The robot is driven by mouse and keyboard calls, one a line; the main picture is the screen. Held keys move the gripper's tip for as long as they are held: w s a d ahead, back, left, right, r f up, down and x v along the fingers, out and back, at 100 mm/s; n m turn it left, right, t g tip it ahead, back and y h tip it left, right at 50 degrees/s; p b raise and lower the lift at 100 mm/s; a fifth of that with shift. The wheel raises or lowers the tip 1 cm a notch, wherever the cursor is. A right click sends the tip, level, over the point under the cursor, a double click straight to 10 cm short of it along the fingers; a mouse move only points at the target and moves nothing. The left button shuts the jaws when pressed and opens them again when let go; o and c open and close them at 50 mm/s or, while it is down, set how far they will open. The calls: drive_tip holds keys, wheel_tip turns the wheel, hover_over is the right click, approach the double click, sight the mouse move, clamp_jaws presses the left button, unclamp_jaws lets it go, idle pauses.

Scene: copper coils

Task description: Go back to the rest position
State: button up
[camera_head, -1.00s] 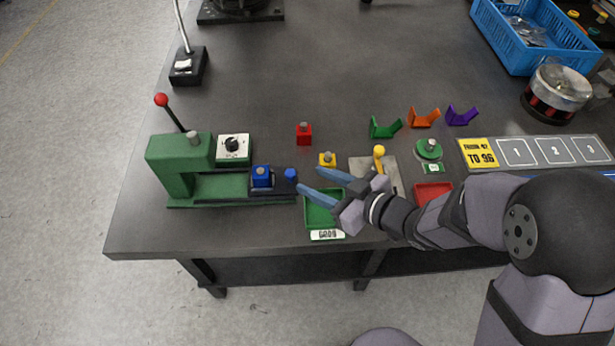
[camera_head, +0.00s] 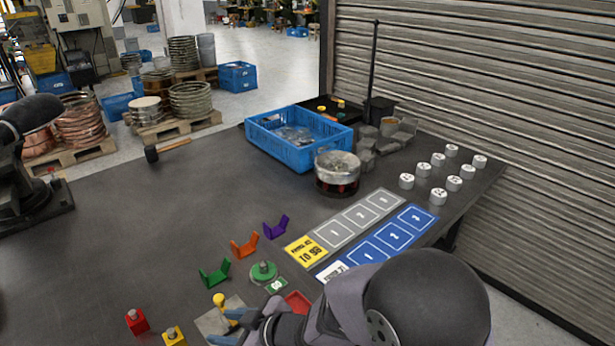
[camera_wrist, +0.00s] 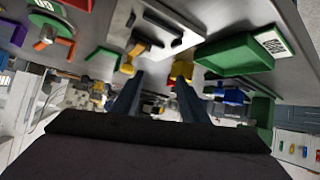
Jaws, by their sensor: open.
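My gripper (camera_wrist: 156,88) shows in the wrist view as two blue fingers spread apart with nothing between them. In the head view its blue fingers (camera_head: 228,328) show low in the picture, beside the grey plate (camera_head: 210,321) with the yellow knob (camera_head: 219,299). The dark wrist and forearm hide part of the table's front. In the wrist view, a green tray (camera_wrist: 235,54) with a white label lies to the right of the fingers. A yellow block (camera_wrist: 182,70) shows just beyond the right fingertip.
Green (camera_head: 214,274), orange (camera_head: 245,246) and purple (camera_head: 276,228) holders stand behind. A blue crate (camera_head: 296,140), a coil (camera_head: 337,173) and white cylinders stand farther back.

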drive_tip(key=w+d+m+h, duration=0.1)
drive_tip(key=w+d, duration=0.1)
drive_tip(key=d, duration=0.1)
drive_tip(key=w+d+m+t+h+p, duration=0.1)
drive_tip(key=d, duration=0.3)
drive_tip(key=w+d+r+m+t+h, duration=0.1)
drive_tip(key=w+d+h, duration=0.1)
drive_tip(key=d, duration=0.2)
drive_tip(key=shift+w+m, duration=0.3)
drive_tip(key=s+d+r+m+g+h+p, duration=0.1)
drive_tip(key=s+d+m+h+p, duration=0.2)
drive_tip(key=d, duration=0.7)
drive_tip(key=s+d+r+m+g+h+p, duration=0.1)
drive_tip(key=s+d+m+g+h, duration=0.2)
drive_tip(key=d, duration=0.7)
drive_tip(key=s+d+m+g, duration=0.1)
drive_tip(key=s+m, duration=0.1)
drive_tip(key=s, duration=0.3)
drive_tip(key=s+d+r+m+g+p, duration=0.1)
drive_tip(key=s+d+m, duration=0.1)
drive_tip(key=s, duration=0.3)
drive_tip(key=shift+s+r+m+g, duration=0.2)
drive_tip(key=shift+r+m+g, duration=0.1)
drive_tip(key=shift+m, duration=0.1)
